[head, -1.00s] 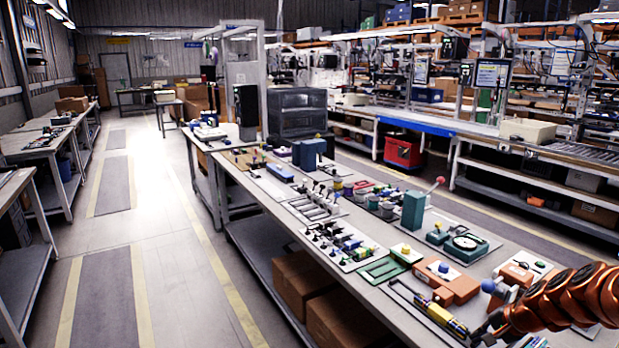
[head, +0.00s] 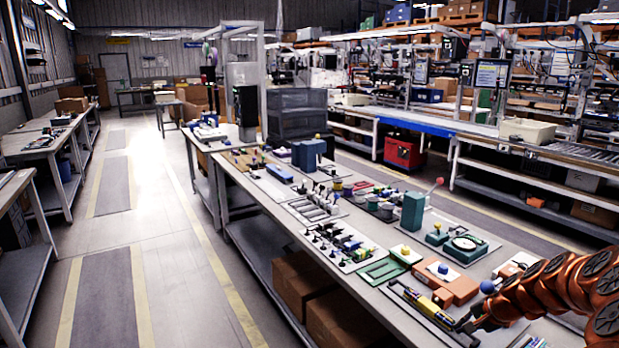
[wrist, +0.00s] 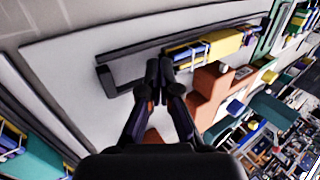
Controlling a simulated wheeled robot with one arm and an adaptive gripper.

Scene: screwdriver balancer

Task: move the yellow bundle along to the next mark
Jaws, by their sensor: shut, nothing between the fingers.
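The yellow bundle (head: 428,305) lies lengthwise in a dark, narrow track on the near part of the workbench. In the wrist view the bundle (wrist: 225,43) shows yellow with dark blue rods and pale bands around it. My gripper (head: 463,323) is low at the bundle's near end. In the wrist view my gripper (wrist: 160,72) has its fingers together and empty, over the track beside the bundle's left end. I cannot tell whether they touch it. The track (wrist: 121,79) is bare to the left of the fingers. No mark is clear enough to make out.
An orange block (head: 452,284) with a blue knob stands close beside the track. A green frame (head: 382,271) lies beyond the track's far end. The workbench (head: 372,294) is crowded with fixtures further back. Its left edge drops to the aisle.

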